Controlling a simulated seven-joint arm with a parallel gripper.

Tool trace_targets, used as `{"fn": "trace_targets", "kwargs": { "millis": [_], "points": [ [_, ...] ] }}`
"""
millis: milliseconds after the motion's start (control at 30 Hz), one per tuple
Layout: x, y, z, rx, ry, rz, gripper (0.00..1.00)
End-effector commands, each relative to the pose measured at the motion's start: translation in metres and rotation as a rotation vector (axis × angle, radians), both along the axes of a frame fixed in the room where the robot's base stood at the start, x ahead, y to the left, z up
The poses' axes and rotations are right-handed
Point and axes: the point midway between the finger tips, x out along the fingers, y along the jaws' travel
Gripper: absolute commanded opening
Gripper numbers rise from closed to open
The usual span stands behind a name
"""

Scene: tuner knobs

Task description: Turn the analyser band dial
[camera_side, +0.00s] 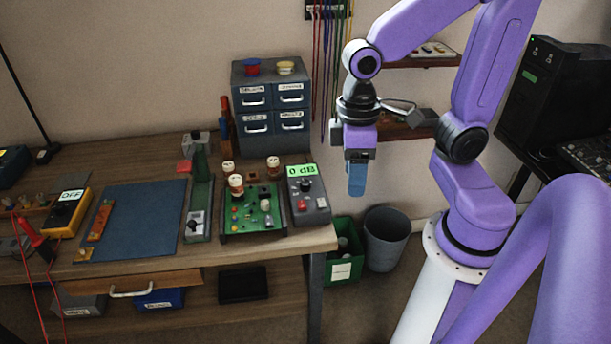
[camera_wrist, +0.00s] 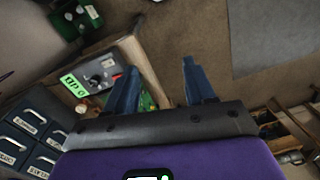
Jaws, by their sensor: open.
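The grey box (camera_side: 318,208) with a green display reading "0 dB" stands at the bench's right end. A dark round knob (camera_side: 305,186) sits on its face below the display, with a red button lower down. I cannot read which label marks the band dial. In the wrist view the box (camera_wrist: 110,68) lies to the left of my fingers, its green display turned sideways. My gripper (camera_side: 356,182) hangs in the air to the right of the box, past the bench edge, with blue fingers. In the wrist view its fingers (camera_wrist: 160,80) are apart with nothing between them.
A green circuit board (camera_side: 252,214) with cylindrical parts stands left of the box. Grey drawers (camera_side: 270,108) rise behind. A blue mat (camera_side: 130,222) and a yellow meter (camera_side: 68,212) reading "OFF" lie further left. A bin (camera_side: 388,240) stands on the floor below my gripper.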

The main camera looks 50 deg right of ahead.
Motion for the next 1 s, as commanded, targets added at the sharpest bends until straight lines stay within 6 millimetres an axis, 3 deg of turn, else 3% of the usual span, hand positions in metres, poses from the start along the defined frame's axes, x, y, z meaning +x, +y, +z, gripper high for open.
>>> {"fn": "trace_targets", "kwargs": {
  "millis": [267,467,600,800,1000],
  "points": [
    [0.075,-0.021,-0.002,0.0,0.109,-0.591,0.54],
    [0.126,-0.055,-0.006,0.014,0.192,-1.009,0.54],
    [0.158,-0.088,-0.011,0.031,0.256,-1.296,0.54],
    [0.191,-0.142,-0.02,0.063,0.347,-1.665,0.54],
    [0.204,-0.177,-0.025,0.089,0.403,-1.872,0.54]
  ]
}}
